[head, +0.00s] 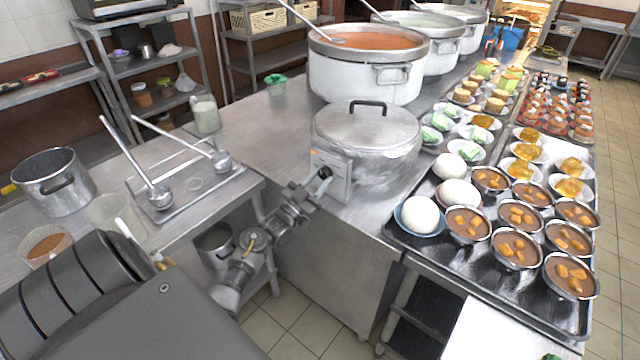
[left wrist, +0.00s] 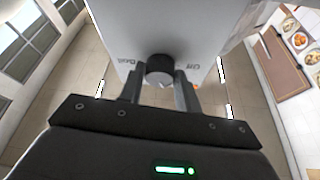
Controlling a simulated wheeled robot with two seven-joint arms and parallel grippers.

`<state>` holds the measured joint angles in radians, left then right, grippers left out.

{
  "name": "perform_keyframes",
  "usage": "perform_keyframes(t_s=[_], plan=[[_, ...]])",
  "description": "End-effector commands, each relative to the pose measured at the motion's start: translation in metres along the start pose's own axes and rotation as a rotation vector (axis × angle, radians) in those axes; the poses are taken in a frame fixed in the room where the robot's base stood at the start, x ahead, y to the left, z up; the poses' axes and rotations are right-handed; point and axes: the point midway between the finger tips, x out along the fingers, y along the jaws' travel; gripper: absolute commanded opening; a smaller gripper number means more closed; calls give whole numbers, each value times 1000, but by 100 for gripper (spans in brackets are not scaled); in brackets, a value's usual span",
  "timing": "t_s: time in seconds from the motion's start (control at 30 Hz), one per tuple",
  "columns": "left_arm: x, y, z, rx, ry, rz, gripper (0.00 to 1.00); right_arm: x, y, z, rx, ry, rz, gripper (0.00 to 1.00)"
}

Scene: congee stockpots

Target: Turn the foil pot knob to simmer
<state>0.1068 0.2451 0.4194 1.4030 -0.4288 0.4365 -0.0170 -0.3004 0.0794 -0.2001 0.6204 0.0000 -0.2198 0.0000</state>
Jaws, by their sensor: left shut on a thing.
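The foil-wrapped pot (head: 385,162), with a flat lid and dark handle, stands on the steel counter. A pale control box (head: 338,187) sits on its front and carries a dark round knob (head: 324,172). My left gripper (head: 314,186) is at the box's front. In the left wrist view, the knob (left wrist: 159,69) sits between the two fingers (left wrist: 160,88), which are shut on it. The box face (left wrist: 180,35) has a label reading "Off" on the right and a hard-to-read one on the left. My right gripper is not in view.
Larger white pots (head: 350,80) stand behind the foil pot. A black tray (head: 450,252) with bowls of dessert and white buns lies on the right. Ladles (head: 160,197) rest on a steel tray at left, near a metal pot (head: 60,190). Open floor shows below the counter.

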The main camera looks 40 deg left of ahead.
Motion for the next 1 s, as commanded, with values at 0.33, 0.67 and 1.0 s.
perform_keyframes(t_s=[0.33, 0.67, 1.0], plan=[[-1, -3, 2, 300, 0, 128, 10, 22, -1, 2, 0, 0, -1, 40], [0, -6, 0, 565, 0, 237, 10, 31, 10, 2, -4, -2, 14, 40], [0, -7, -2, 736, 0, 307, 10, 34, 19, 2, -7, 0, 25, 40]])
